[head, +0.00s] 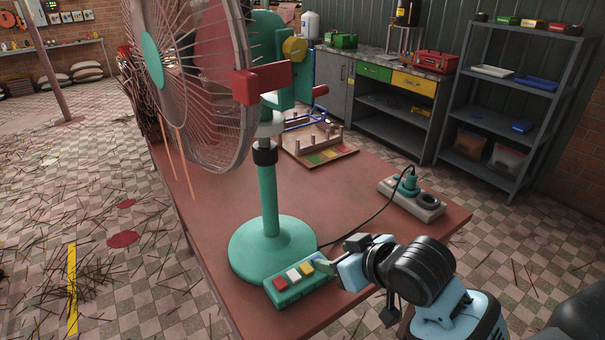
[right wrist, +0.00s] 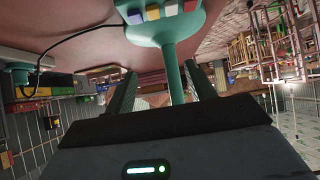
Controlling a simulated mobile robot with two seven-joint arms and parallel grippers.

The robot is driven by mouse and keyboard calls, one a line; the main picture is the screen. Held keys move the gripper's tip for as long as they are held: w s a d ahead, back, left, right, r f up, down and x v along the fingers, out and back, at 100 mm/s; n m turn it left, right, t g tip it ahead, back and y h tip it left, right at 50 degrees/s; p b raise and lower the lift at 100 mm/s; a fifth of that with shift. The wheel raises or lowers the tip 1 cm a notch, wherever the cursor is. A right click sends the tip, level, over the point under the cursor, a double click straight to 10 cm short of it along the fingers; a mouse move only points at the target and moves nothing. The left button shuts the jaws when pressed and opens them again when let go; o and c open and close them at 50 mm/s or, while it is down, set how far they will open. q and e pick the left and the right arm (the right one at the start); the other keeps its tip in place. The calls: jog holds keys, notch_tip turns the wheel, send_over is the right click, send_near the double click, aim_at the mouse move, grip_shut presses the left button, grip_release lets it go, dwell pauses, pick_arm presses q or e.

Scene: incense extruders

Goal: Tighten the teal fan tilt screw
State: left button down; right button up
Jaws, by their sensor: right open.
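The teal fan (head: 269,200) stands upright on the table, with a round base, a pole, a black collar and a wire cage. A yellow knob (head: 295,47) and a red bracket (head: 262,82) show at its head; I cannot tell for sure which part is the tilt screw. My right gripper (head: 338,260) is open and empty, low beside the base and its button panel (head: 297,285). In the right wrist view, upside down, the fan's pole (right wrist: 175,72) appears between the open fingers (right wrist: 160,78), beyond them. My left gripper is not in view.
The table (head: 355,215) holds a power strip (head: 412,199) with a cable running to the fan, and a wooden tray (head: 325,153) behind. A metal shelf (head: 510,95) and a cabinet stand at the back right. The table's middle right is clear.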

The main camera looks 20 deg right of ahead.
jog(key=w+r+n+t+y, duration=0.1)
jog(key=w+r+t, duration=0.15)
jog(key=r, duration=0.65)
jog(key=w+r+t+y, duration=0.1)
jog(key=w+r, duration=0.3)
jog(key=r, duration=0.5)
jog(key=n+t+y, duration=0.2)
jog(key=t, duration=0.1)
send_near(300, 48)
jog(key=w, duration=0.1)
jog(key=shift+x, duration=4.25)
jog(key=shift+s+a, duration=0.1)
jog(key=shift+a, duration=0.1)
jog(key=c, duration=1)
